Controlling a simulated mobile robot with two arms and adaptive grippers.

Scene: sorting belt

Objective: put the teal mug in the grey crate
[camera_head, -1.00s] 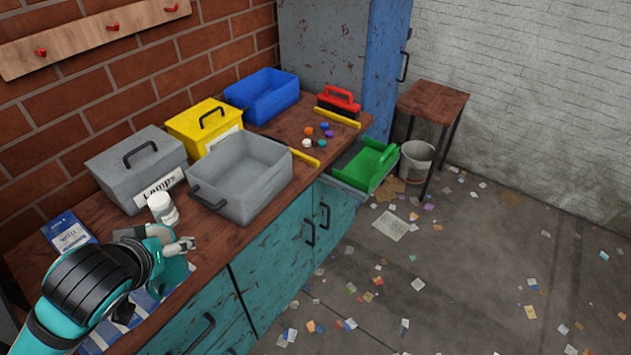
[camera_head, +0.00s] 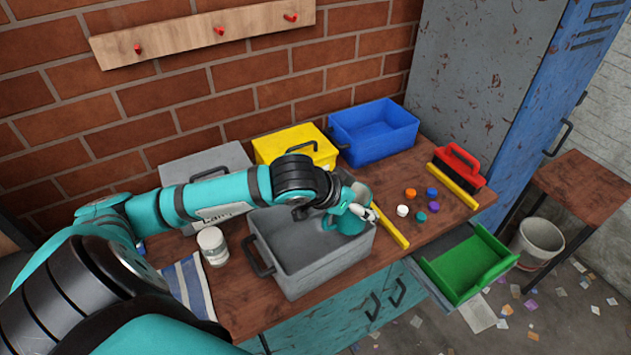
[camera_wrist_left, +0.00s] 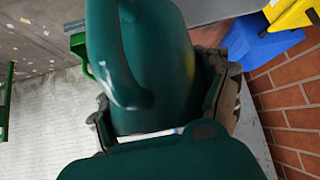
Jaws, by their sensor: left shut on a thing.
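The teal mug (camera_head: 345,221) is in my left gripper (camera_head: 366,203), over the right end of the open grey crate (camera_head: 325,272). In the head view I cannot tell whether it hangs just above the crate or partly inside it. In the left wrist view the mug (camera_wrist_left: 150,65), with its handle towards the camera, fills the space between the fingers of my left gripper (camera_wrist_left: 165,105), which are shut on it. My forearm hides part of the crate's back rim. My right gripper is not in view.
A lidded grey box (camera_head: 205,160), a yellow box (camera_head: 292,145) and a blue bin (camera_head: 375,130) stand behind. Bottle caps (camera_head: 402,211), a red-handled brush (camera_head: 458,165) and a green tray (camera_head: 468,265) are to the right.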

